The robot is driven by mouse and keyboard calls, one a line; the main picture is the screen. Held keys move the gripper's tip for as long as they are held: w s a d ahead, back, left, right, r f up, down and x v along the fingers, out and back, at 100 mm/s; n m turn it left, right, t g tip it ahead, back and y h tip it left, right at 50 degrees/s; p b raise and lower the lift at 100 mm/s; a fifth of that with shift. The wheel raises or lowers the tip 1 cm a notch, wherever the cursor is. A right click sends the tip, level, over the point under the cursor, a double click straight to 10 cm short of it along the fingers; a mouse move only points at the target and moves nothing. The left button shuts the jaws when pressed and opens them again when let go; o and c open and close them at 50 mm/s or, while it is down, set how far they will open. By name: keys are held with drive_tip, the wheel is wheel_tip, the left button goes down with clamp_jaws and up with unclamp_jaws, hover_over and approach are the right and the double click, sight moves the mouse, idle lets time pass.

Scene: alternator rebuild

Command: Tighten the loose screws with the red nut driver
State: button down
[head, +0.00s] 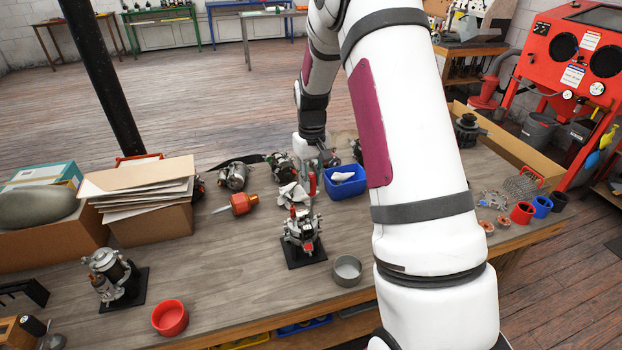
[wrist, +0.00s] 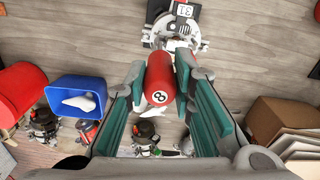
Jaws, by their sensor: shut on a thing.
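My gripper (wrist: 160,82) is shut on the red nut driver (wrist: 160,75), whose round handle end is marked 8 in the wrist view. In the head view, the driver's red handle (head: 312,184) stands roughly upright behind an alternator unit on a dark pad (head: 302,236). The alternator unit also shows at the top of the wrist view (wrist: 180,30), beyond the driver, with a tag reading 31. The driver's tip is hidden behind its handle, so I cannot tell whether it touches a screw. The individual screws are too small or hidden to make out.
A blue bin (head: 345,188) holding a white cloth stands right of the driver. An orange-red tool (head: 243,204) and several alternator parts lie to the left. A grey cup (head: 347,268) and a red bowl (head: 169,318) stand nearer the front. Cardboard boxes (head: 151,222) stand at left.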

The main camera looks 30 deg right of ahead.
drive_tip(key=m, duration=0.3)
drive_tip(key=shift+w+a+b, duration=0.1)
drive_tip(key=shift+w+b, duration=0.05)
drive_tip(key=shift+b, duration=0.2)
drive_tip(key=m+b, duration=0.1)
drive_tip(key=m, duration=0.3)
drive_tip(key=shift+m, duration=0.3)
drive_tip(key=m, duration=0.5)
drive_tip(key=shift+a+m+b, duration=0.1)
drive_tip(key=shift+m+b, duration=0.3)
drive_tip(key=m, duration=0.3)
drive_tip(key=shift+m, duration=0.3)
drive_tip(key=shift+f, duration=0.1)
